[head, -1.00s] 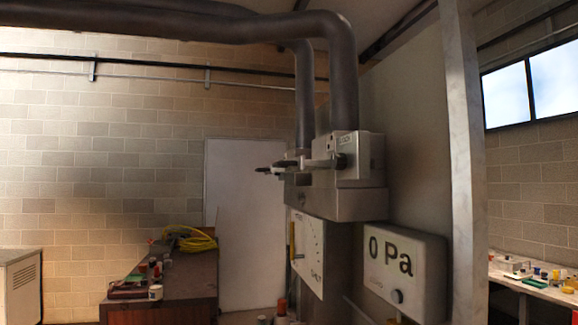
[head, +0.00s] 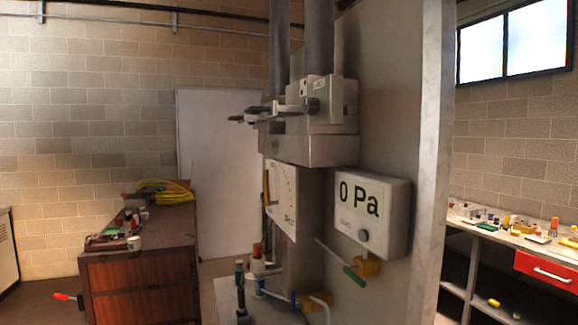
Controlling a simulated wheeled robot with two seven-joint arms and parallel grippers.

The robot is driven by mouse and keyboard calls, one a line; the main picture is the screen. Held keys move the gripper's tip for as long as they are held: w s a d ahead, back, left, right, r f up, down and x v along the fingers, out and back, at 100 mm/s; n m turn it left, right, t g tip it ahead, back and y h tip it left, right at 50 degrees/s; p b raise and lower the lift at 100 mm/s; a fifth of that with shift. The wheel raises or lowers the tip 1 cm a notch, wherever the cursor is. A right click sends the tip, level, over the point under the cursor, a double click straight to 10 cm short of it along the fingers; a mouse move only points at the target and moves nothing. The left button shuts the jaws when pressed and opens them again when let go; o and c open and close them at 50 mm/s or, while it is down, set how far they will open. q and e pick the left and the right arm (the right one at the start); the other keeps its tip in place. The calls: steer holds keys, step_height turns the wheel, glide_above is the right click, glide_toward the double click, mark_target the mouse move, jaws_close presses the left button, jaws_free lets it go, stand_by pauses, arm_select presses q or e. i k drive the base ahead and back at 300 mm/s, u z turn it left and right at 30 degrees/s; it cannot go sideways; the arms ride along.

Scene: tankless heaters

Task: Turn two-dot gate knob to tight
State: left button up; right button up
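A grey metal heater unit (head: 309,150) is mounted on the wall panel right of the middle, seen at an angle. A dark round knob (head: 312,105) sits on its upper box. Dark lever-like handles (head: 256,112) stick out to the left. Below is a white dial panel (head: 282,199) with a yellow strip; its lettering is too oblique to read. A white box (head: 372,212) reads "0 Pa" and has a round grey knob (head: 363,236). I cannot make out two dots on any knob. Neither of my grippers is in view.
Pipes, a yellow valve (head: 366,266) and a green handle (head: 355,276) are below the unit. A wooden cabinet (head: 138,285) with yellow hose (head: 166,191) stands left. A pale post (head: 433,150) and a cluttered workbench (head: 500,236) are right. Floor shows between cabinet and unit.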

mark_target(312, 106)
steer(key=u, duration=0.05)
steer(key=k, duration=1.2)
steer(key=z, duration=0.8)
steer(key=i, duration=1.6)
steer(key=u, duration=0.4)
